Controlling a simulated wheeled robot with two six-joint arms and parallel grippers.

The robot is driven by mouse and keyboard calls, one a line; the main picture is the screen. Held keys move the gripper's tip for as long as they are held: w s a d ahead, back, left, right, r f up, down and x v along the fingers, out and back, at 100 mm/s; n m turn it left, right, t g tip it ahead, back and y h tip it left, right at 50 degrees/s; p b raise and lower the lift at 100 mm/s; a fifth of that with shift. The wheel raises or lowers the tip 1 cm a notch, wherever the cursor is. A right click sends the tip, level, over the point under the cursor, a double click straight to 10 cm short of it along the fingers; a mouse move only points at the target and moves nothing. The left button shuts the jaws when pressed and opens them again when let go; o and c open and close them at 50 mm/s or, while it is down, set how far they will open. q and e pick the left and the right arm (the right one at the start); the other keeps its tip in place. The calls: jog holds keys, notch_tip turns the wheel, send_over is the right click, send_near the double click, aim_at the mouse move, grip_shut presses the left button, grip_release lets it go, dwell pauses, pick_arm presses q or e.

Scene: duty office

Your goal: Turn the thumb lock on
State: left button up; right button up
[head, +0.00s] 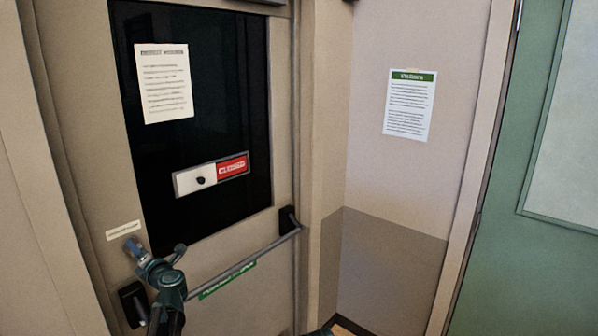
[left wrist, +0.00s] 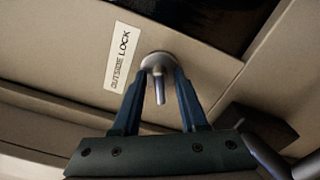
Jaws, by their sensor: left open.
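The thumb lock (left wrist: 157,64) is a silver round knob with a narrow turn piece on the beige door, beside a white label reading OUTSIDE LOCK (left wrist: 122,57). In the head view the lock (head: 133,246) shows just beyond my left gripper (head: 160,262), below the label. In the left wrist view my left gripper (left wrist: 161,80) is open, with one finger on each side of the turn piece. I cannot tell whether either finger touches it. My right gripper is not clearly in view.
A push bar (head: 232,271) with a green strip crosses the door below the lock, its dark end bracket (head: 133,304) close to my left gripper. A dark window (head: 205,130) bears a notice and a red-and-white sign (head: 211,174). A side wall (head: 395,190) stands to the right.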

pick_arm(q)
grip_shut()
jog(key=m, duration=0.6)
grip_release()
jog(key=shift+d, duration=0.1)
